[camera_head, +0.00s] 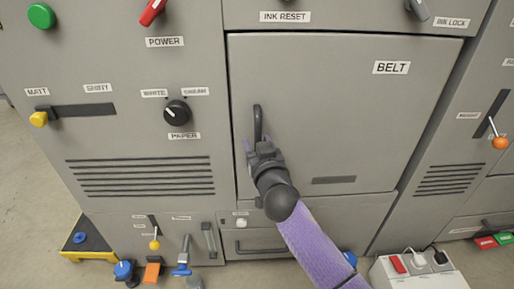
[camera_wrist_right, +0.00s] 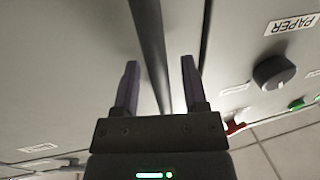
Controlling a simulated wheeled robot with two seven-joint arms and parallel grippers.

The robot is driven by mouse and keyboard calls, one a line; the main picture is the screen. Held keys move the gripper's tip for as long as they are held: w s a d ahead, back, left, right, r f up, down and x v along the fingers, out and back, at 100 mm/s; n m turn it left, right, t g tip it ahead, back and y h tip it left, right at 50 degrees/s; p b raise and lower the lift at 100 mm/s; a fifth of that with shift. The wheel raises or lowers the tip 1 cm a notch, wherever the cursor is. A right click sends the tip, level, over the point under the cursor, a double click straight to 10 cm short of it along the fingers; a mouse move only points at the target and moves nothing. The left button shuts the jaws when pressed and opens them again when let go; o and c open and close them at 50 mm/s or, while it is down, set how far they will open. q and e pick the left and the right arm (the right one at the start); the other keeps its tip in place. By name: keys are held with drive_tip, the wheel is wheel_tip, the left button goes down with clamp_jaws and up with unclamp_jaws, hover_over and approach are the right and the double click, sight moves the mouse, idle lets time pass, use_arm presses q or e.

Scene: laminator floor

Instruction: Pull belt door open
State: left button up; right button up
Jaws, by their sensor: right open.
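The belt door (camera_head: 330,110) is a large grey panel labelled BELT, and it looks shut in its frame. Its dark vertical handle (camera_head: 258,122) is near the door's left edge. My right gripper (camera_head: 253,143) is at the lower part of the handle and hides some of it. In the right wrist view, the two fingers of my right gripper (camera_wrist_right: 160,85) are apart, with the dark handle bar (camera_wrist_right: 149,35) running between them. I cannot tell whether either finger touches the bar. My left gripper is not in view.
Left of the door are a black PAPER knob (camera_head: 177,113), a yellow slider knob (camera_head: 39,119) and vents. Below are small levers and a drawer handle (camera_head: 262,250). A white switch box (camera_head: 418,272) stands at lower right. Open floor shows at far left.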

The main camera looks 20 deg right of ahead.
clamp_jaws()
idle(1.0)
idle(0.4)
